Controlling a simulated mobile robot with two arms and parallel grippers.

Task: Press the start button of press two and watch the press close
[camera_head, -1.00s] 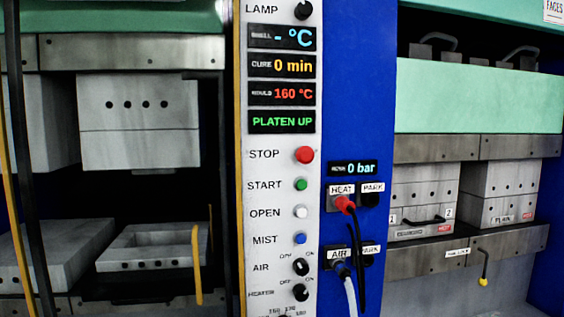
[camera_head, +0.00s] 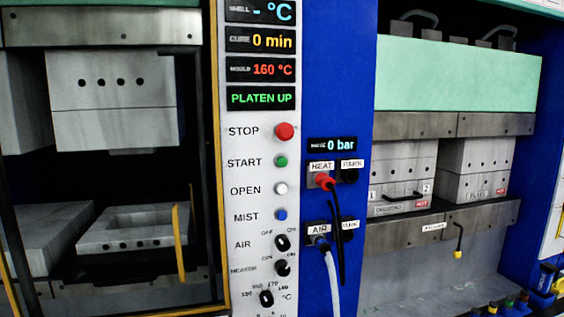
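The control panel (camera_head: 247,205) stands in the middle of the head view. Its green START button (camera_head: 281,161) sits below the red STOP button (camera_head: 285,131) and above the white OPEN button (camera_head: 281,188). The status display (camera_head: 262,98) reads PLATEN UP. In the press at left, the upper mould block (camera_head: 115,125) hangs well above the lower mould (camera_head: 135,228), with a dark gap between them. Which press is number two cannot be told from any label here. Neither of my grippers is in view.
A blue column (camera_head: 340,90) carries a 0 bar display, a red HEAT plug (camera_head: 322,180) and an AIR hose (camera_head: 333,275). A yellow handle (camera_head: 180,245) stands before the left opening.

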